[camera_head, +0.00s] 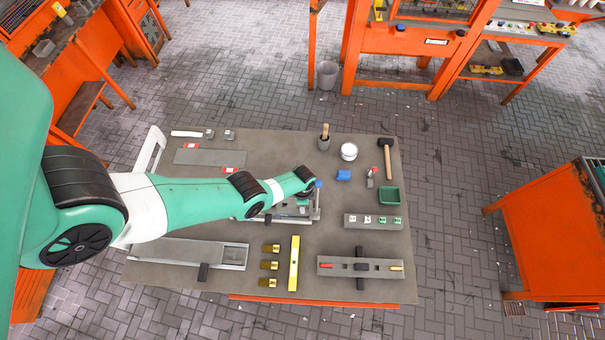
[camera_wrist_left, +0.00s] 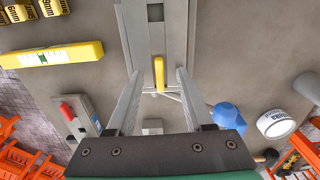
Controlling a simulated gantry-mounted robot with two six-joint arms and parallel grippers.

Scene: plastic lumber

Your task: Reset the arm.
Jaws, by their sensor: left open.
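My left arm (camera_head: 195,203) reaches in from the left over the workbench (camera_head: 345,215), its wrist above a grey metal fixture (camera_head: 316,216) near the middle. In the left wrist view my left gripper (camera_wrist_left: 157,75) is open, with two grey fingers spread apart. A yellow bar-like part (camera_wrist_left: 159,74) shows between the fingers, in line with a long grey rail (camera_wrist_left: 157,35). I cannot tell how far below the fingers it lies. My right gripper is not in view.

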